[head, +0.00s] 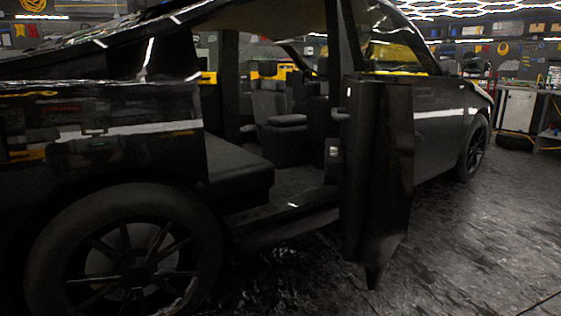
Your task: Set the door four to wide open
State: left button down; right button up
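A black car (100,125) fills the left and middle of the head view, seen from its side towards the rear. Its rear side door (382,180) stands swung far out from the body, seen nearly edge-on. The open doorway shows dark seats (275,112) and a door sill (285,222). The front side door (440,115) ahead of it looks shut. No number marks any door, so I cannot tell from markings which is door four. Neither of my grippers is in view.
The rear wheel (125,255) is at lower left and the front wheel (473,150) at right. Dark, shiny floor (470,250) is clear at lower right. A workbench with a white cabinet (517,110) stands against the far right side.

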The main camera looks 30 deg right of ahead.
aim_at(373, 167)
jog(key=z, duration=0.15)
jog(key=i, duration=0.9)
jog(key=z, duration=0.55)
